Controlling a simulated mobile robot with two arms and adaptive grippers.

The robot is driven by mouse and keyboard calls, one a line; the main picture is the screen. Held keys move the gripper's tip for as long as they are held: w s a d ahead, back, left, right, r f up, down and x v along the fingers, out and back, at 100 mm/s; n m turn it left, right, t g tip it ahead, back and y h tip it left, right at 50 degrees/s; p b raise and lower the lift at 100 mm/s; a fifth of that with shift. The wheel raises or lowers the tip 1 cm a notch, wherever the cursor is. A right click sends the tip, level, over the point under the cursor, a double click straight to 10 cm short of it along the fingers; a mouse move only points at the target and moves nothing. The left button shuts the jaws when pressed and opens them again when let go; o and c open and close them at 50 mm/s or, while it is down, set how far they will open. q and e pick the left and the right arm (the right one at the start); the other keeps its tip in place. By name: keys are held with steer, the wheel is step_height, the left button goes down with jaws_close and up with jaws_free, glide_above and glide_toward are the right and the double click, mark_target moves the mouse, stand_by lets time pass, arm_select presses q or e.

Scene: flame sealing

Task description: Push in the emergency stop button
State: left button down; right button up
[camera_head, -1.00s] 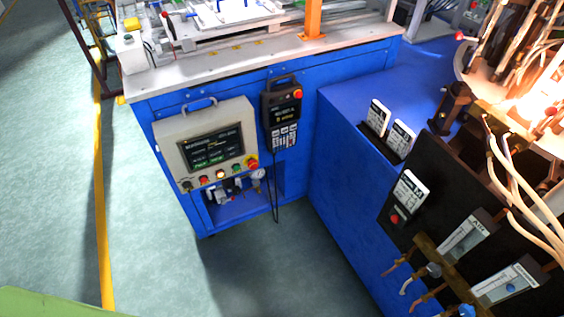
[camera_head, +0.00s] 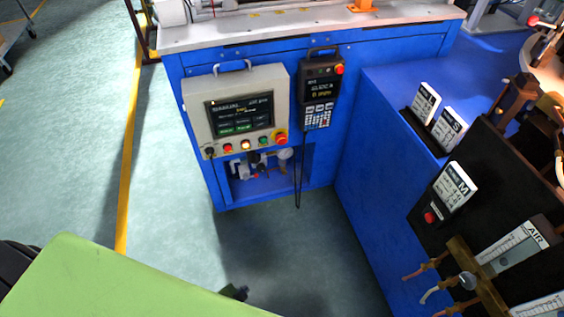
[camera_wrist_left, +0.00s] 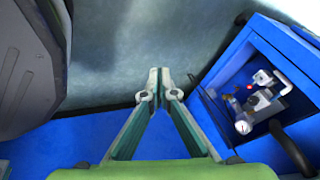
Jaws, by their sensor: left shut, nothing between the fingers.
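A red emergency stop button (camera_head: 281,138) with a yellow collar sits at the lower right corner of the grey control panel (camera_head: 283,88) on the blue cabinet. My left arm comes in from the lower left of the head view. Only a small dark part of my left gripper (camera_head: 235,292) shows there, below the panel and apart from it. In the left wrist view the left gripper (camera_wrist_left: 159,90) has its fingertips together with nothing between them. The button cannot be made out in that view. My right gripper is in neither view now.
A handheld pendant (camera_head: 321,95) with its own red button hangs right of the panel. Below the panel is an open recess with fittings (camera_head: 262,165), also in the wrist view (camera_wrist_left: 258,102). Gauges and pipes (camera_head: 465,275) stand at right. Floor before the cabinet is clear.

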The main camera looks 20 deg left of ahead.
arm_select(q)
steer(key=w+d+r+m+t+b, duration=0.1)
steer(key=w+r+m+t+b, duration=0.3)
steer(key=w, duration=0.6)
steer(key=w+d+r+m+t+b, duration=0.1)
steer(key=w+r+m+t+b, duration=0.1)
steer(key=w+r+b, duration=0.45)
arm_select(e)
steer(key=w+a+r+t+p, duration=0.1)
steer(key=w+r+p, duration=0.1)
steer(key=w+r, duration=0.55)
arm_select(q)
steer(key=w+d+r+m+t+b, duration=0.1)
steer(key=w+r+m+t+b, duration=0.1)
steer(key=r, duration=0.7)
steer(key=w+r+m+t+b, duration=0.3)
steer(key=w+r+b, duration=0.3)
steer(key=r, duration=0.4)
steer(key=shift+w+d+r+t+h, duration=0.3)
steer(key=shift+w+d+t, duration=0.15)
steer(key=shift+t, duration=0.35)
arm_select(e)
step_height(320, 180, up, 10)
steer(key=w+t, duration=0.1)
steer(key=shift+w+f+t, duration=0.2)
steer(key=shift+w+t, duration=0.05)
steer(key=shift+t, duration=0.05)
